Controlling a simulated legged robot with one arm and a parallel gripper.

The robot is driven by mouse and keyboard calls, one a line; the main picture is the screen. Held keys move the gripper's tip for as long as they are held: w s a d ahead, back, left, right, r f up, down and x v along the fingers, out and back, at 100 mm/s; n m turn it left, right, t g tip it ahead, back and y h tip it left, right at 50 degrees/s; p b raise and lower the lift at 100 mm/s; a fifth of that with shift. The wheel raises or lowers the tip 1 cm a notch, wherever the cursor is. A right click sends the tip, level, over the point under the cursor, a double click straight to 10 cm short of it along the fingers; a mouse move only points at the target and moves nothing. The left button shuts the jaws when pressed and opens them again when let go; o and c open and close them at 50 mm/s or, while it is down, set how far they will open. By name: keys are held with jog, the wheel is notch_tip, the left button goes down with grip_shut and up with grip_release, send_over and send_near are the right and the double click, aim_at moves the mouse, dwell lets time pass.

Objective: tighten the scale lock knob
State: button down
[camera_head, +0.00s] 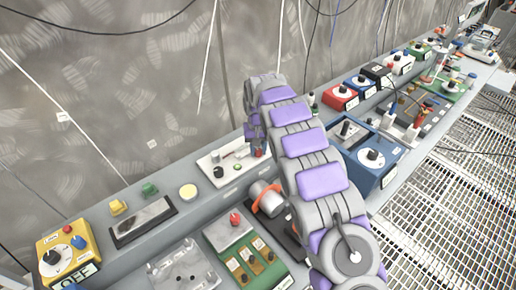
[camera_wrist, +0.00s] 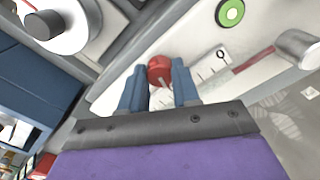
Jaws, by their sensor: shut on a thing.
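The scale lock knob (camera_wrist: 160,67) is a small red knob on a pale panel with a marked scale (camera_wrist: 212,65) beside it in the wrist view. My gripper (camera_wrist: 159,88) has its two blue fingers on either side of the knob and is shut on it. In the head view the red knob (camera_head: 259,153) shows at the right end of the white panel (camera_head: 208,163), beneath the end of my arm. My fingertips are mostly hidden there by the arm.
A green round button (camera_wrist: 230,12) and a grey cylinder (camera_wrist: 297,45) are near the scale. A blue box with a white dial (camera_head: 371,158) stands right of my arm. A grey cylinder with an orange band (camera_head: 265,197) lies in front. The grated floor (camera_head: 450,200) is clear.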

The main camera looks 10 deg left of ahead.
jog(key=shift+r+m+p, duration=0.1)
jog(key=shift+m+p, duration=0.2)
jog(key=shift+p, duration=0.05)
jog(key=m+p, duration=0.3)
jog(key=shift+a+m+p, duration=0.1)
jog(key=shift+m+p, duration=0.2)
jog(key=shift+p, duration=0.05)
jog(key=m+p, duration=0.3)
jog(key=m, duration=0.2)
jog(key=m+p, duration=0.2)
jog(key=m, duration=0.3)
jog(key=shift+m, duration=0.4)
jog(key=m+p, duration=0.1)
jog(key=m, duration=0.3)
jog(key=shift+p, duration=0.3)
jog(key=shift+w+m, duration=0.1)
jog(key=shift+m, duration=0.3)
jog(key=c, duration=1.2)
grip_release()
jog(key=shift+c, duration=0.2)
jog(key=o, duration=0.4)
jog(key=shift+a, duration=0.2)
